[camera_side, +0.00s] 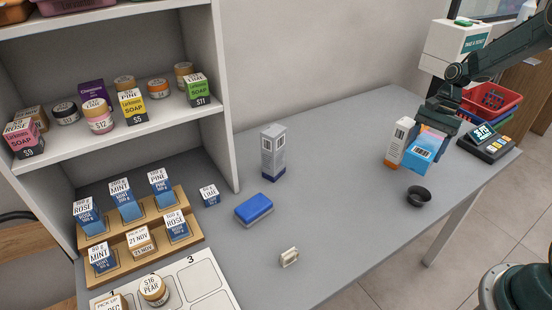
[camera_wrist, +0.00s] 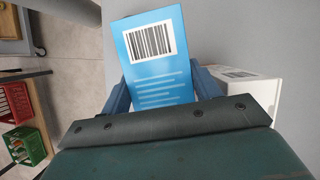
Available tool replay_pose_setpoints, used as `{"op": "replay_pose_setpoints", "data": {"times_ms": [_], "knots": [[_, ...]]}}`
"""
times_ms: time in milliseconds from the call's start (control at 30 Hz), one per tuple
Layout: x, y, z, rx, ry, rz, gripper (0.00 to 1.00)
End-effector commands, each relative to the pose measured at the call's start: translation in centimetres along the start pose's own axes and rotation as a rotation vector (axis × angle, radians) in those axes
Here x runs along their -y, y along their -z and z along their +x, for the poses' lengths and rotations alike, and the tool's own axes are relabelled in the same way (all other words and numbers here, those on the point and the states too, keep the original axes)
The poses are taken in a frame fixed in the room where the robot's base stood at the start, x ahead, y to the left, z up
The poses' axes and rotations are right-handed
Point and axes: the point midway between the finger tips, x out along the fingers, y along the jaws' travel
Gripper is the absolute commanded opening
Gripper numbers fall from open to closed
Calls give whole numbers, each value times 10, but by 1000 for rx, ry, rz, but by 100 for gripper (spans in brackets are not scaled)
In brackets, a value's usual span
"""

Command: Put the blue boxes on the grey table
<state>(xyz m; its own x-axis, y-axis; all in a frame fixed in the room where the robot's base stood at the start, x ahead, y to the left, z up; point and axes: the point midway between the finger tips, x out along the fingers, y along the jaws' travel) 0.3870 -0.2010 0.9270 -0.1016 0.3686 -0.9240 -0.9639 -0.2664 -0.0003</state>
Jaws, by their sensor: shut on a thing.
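My gripper (camera_side: 432,128) is at the right part of the grey table (camera_side: 330,170), shut on a blue box (camera_side: 418,158) with a barcode label. The same blue box (camera_wrist: 152,55) stands between the fingers in the wrist view. I cannot tell whether it touches the table. A small blue LIME box (camera_side: 210,195) stands on the table at the left. Several blue boxes labelled ROSE, MINT and PINE (camera_side: 125,203) stand in a wooden stepped rack (camera_side: 190,228).
A white and orange box (camera_side: 398,142) stands close beside the held box.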

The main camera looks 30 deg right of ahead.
Motion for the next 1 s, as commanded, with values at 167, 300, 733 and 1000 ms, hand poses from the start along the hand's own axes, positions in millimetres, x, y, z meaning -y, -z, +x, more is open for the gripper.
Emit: {"op": "replay_pose_setpoints", "data": {"times_ms": [167, 300, 733, 1000], "knots": [[-1, 19, -9, 0, 45, 108, 36], [-3, 34, -17, -1, 81, 193, 36], [-15, 87, -44, 0, 207, 499, 36], [-34, 129, -68, -1, 309, 742, 36]]}}
